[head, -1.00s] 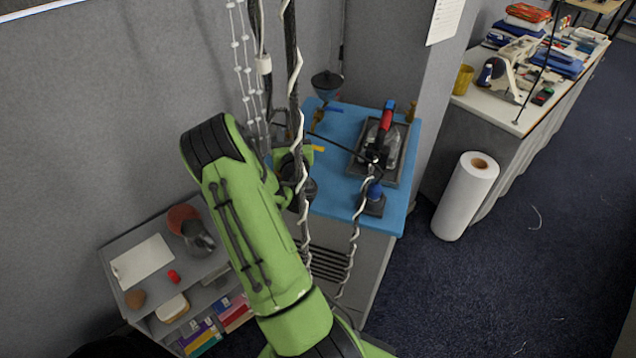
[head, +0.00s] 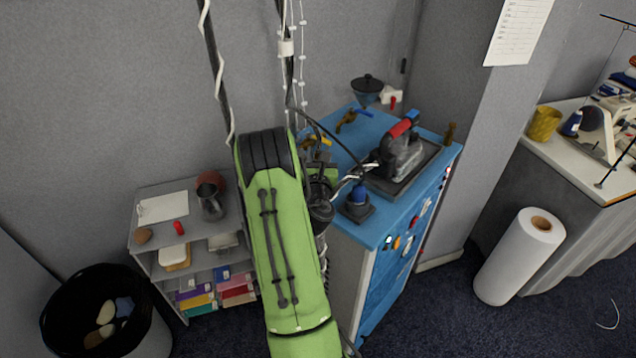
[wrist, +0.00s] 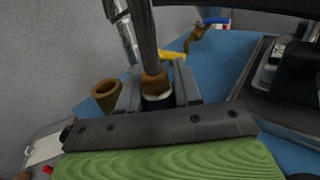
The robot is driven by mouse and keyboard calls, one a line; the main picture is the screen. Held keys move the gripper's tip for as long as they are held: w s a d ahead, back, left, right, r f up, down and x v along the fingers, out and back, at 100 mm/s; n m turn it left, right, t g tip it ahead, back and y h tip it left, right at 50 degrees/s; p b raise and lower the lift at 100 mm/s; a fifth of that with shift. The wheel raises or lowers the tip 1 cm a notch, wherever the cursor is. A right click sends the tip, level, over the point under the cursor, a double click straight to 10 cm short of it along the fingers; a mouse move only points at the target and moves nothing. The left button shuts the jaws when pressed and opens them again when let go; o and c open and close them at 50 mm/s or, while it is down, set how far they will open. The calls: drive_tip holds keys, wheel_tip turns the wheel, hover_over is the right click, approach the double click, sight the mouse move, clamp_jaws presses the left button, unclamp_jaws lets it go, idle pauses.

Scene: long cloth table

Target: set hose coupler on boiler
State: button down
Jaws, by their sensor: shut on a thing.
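My gripper (wrist: 158,92) is shut on the brown hose coupler (wrist: 154,82), with a dark hose rising from it. In the head view my gripper is a dark shape (head: 320,190) at the left edge of the blue-topped cabinet (head: 400,208), apparently the boiler unit; the coupler cannot be made out there. A brown open-topped fitting (wrist: 107,95) stands left of the jaws in the wrist view. A yellow handle (wrist: 172,56) shows just behind the coupler. I cannot tell whether the coupler touches anything below; the jaws hide its lower end.
Cables hang above the cabinet.

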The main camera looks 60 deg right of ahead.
drive_tip(key=shift+s+f, duration=0.15)
drive_tip(key=shift+f, duration=0.2)
wheel_tip(320, 180, down, 4)
drive_tip(key=b, duration=0.3)
drive_tip(key=shift+r+b, duration=0.25)
drive_tip(key=shift+b, duration=0.1)
drive_tip(key=shift+r, duration=0.2)
drive_tip(key=shift+f, duration=0.2)
drive_tip(key=c, duration=0.8)
unclamp_jaws()
drive_tip(key=shift+r, duration=0.1)
